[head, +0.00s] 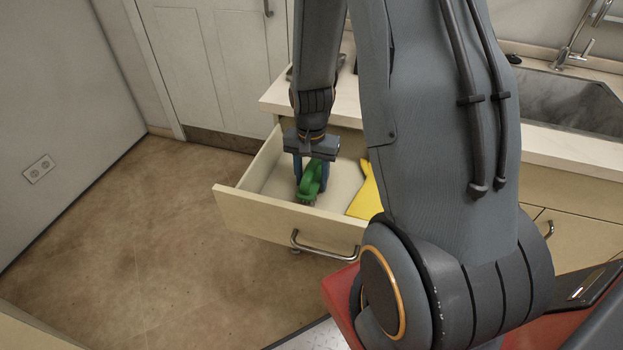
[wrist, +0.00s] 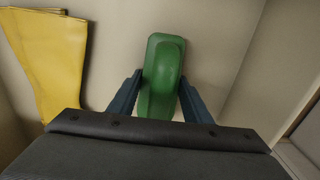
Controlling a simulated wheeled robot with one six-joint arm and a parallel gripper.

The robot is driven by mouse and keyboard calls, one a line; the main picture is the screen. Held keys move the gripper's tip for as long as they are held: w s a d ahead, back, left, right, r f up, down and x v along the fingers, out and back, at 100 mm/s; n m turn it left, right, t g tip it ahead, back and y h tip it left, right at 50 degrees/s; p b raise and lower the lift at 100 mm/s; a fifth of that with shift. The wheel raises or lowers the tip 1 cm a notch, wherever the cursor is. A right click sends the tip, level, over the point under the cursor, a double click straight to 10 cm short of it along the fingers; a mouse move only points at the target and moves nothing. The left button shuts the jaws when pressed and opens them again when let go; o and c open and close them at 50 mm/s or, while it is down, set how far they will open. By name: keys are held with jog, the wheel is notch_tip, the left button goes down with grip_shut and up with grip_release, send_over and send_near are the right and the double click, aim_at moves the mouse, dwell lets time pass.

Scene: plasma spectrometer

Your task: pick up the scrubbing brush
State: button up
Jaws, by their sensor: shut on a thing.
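The green scrubbing brush (head: 311,181) is inside the open drawer (head: 289,222), near its front wall in the head view. My gripper (head: 311,185) reaches down into the drawer with its blue fingers on either side of the brush. In the wrist view the brush (wrist: 161,80) lies between the two fingertips of my gripper (wrist: 161,85), which is shut on it. The wrist view hides the near end of the brush behind the gripper body. I cannot tell whether the brush touches the drawer floor.
A yellow item like rubber gloves (head: 366,192) lies in the drawer to the right of the brush; it also shows in the wrist view (wrist: 50,60). The counter (head: 560,146) with a sink (head: 570,100) is at the right. The floor (head: 150,235) left of the drawer is clear.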

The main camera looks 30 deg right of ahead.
notch_tip(320, 180, up, 10)
jog(key=shift+f+b, duration=0.15)
jog(key=shift+b, duration=0.15)
